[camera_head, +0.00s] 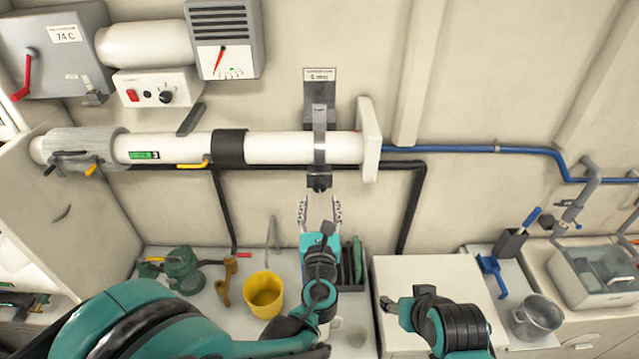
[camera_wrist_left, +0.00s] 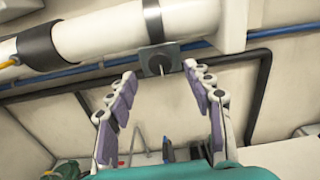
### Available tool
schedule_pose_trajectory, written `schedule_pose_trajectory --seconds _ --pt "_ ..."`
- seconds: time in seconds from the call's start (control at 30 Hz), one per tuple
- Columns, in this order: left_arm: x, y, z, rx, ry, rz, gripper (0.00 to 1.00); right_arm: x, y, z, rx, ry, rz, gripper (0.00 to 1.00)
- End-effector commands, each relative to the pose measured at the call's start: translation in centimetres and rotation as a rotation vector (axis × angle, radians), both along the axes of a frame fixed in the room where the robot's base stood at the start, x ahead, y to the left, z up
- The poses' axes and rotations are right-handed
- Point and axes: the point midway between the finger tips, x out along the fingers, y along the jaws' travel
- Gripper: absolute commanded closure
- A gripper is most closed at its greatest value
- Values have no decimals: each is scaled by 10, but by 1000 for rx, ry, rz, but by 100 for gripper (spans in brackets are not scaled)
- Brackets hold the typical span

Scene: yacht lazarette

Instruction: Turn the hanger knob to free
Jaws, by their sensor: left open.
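The hanger (camera_head: 320,118) is a grey metal bracket and strap around the white horizontal pipe (camera_head: 280,148). A label plate (camera_head: 320,75) sits at its top. The dark hanger knob (camera_head: 319,184) is at its lower end, under the pipe. The fingers (camera_wrist_left: 160,80) are spread to both sides of the knob in the wrist view. My right gripper (camera_head: 388,304) is low, near the white cabinet top.
A black pipe (camera_head: 412,210) and a blue pipe (camera_head: 470,149) run along the wall. A yellow bucket (camera_head: 263,294), a green pump-like fitting (camera_head: 183,270) and a dark rack (camera_head: 352,262) stand on the bench below. A metal mug (camera_head: 537,316) is at right.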

Motion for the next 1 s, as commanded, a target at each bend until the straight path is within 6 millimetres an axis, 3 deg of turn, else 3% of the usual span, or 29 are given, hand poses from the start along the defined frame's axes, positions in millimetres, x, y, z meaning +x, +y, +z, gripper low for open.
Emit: schedule_pose_trajectory --seconds 0.3,0.67,0.7,0.87,1.0 --pt "49 1 0 -4 1 3 48 0 0 6 0 0 0 42" --pt "58 1 0 -6 1 2 48 0 0 7 0 0 0 42" --pt "58 1 0 -6 1 2 51 0 0 7 0 0 0 42" --pt "58 1 0 -6 1 2 93 0 0 7 0 0 0 42" --pt "58 1 0 -6 1 2 97 0 0 7 0 0 0 42"
